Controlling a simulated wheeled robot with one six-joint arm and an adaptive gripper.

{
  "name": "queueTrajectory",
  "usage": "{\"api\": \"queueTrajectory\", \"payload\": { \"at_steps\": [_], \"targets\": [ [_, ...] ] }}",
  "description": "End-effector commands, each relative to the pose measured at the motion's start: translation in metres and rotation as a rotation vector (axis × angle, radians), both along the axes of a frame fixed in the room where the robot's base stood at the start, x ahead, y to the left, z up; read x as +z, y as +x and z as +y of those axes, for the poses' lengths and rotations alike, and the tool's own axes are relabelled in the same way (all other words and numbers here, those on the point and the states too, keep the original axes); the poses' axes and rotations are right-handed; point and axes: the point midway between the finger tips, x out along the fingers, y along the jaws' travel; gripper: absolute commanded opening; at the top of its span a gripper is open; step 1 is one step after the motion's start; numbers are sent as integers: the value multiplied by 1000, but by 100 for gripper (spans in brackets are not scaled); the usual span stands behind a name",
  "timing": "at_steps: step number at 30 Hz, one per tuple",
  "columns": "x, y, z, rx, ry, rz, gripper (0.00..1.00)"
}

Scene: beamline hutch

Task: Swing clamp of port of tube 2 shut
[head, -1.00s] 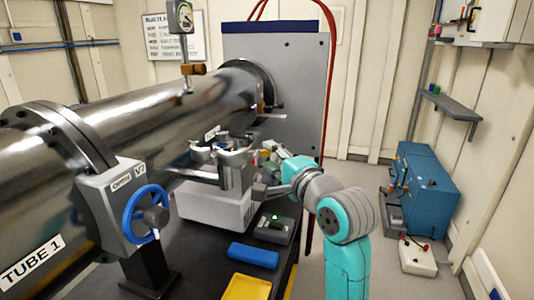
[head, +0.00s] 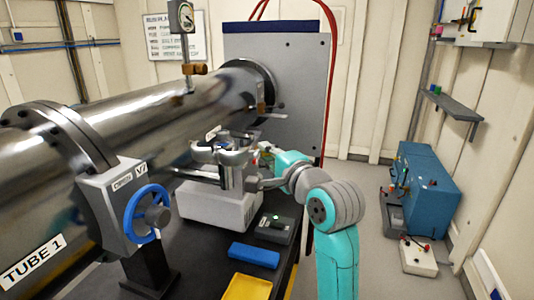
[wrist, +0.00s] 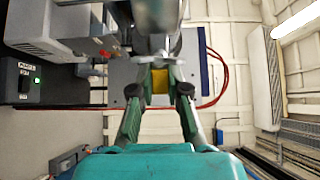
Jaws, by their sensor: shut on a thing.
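The long steel tube (head: 130,115) runs across the head view, with a small port (head: 205,150) on its near side above a grey box. The metal clamp (head: 236,158) sits at this port, partly hidden by my arm. My gripper (wrist: 160,62) is at the clamp's right side and its fingers converge on a metal part at the top of the wrist view. I take that part to be the clamp (wrist: 155,18); its exact gripped portion is hidden. Whether the clamp is fully closed I cannot tell.
A blue handwheel valve (head: 146,213) stands at front left. The grey box (head: 220,205), a dark switch box (head: 275,228), a blue block (head: 254,255) and a yellow tray (head: 246,287) are on the bench. A grey upright panel (head: 300,85) stands behind.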

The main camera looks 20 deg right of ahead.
Motion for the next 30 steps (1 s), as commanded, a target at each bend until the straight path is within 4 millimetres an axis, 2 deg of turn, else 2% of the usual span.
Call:
{"api": "queueTrajectory", "payload": {
  "at_steps": [7, 14, 22, 30],
  "targets": [
    [-1, 4, -1, 32, 0, 2, 0],
    [0, 18, -5, 143, 1, 3, 0],
    [0, 44, -5, 366, 2, 4, 0],
    [0, 73, 4, 625, 2, 4, 0]
  ]
}}
